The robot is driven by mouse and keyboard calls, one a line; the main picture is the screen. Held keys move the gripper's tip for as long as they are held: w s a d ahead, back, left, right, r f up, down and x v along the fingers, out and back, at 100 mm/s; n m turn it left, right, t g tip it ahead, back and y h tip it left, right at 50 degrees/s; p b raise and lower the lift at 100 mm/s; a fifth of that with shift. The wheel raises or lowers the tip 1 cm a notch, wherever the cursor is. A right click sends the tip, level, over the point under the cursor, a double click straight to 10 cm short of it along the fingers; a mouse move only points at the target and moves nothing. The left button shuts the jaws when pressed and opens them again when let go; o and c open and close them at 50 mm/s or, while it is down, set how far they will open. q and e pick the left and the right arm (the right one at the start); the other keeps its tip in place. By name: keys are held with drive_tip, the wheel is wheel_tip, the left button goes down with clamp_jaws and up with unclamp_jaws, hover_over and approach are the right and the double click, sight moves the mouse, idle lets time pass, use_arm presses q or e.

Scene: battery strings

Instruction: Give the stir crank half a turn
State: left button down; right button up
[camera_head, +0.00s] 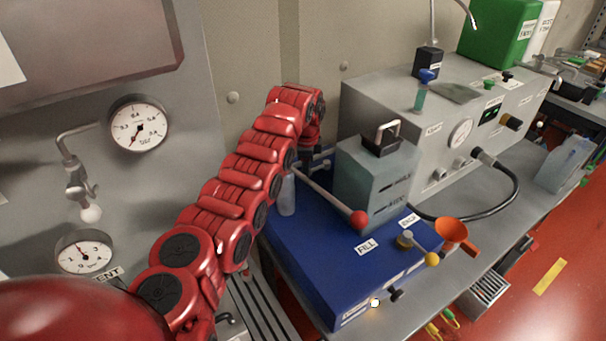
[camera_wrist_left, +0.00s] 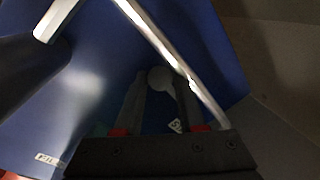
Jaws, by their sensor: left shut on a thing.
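My left arm comes in from the lower left, and its gripper (camera_head: 312,150) reaches down to the back left of the blue box (camera_head: 310,245). In the left wrist view my left gripper (camera_wrist_left: 160,98) has its two dark fingers on either side of a pale round knob (camera_wrist_left: 160,78), which looks like the stir crank's knob. The gripper is shut on it. The rest of the crank is mostly hidden by the fingers and the dark shade. My right gripper is not in view.
A metal lever with a red ball (camera_head: 358,219) slants across close to the gripper. A clear tube (camera_head: 287,196) stands left of it. A grey-green tank (camera_head: 372,180) stands to the right. An orange funnel (camera_head: 452,231) sits at the box's right end.

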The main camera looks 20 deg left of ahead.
use_arm(q)
drive_tip(key=shift+d, duration=0.1)
idle(0.4)
drive_tip(key=c, duration=0.5)
unclamp_jaws()
drive_tip(key=shift+r, duration=0.1)
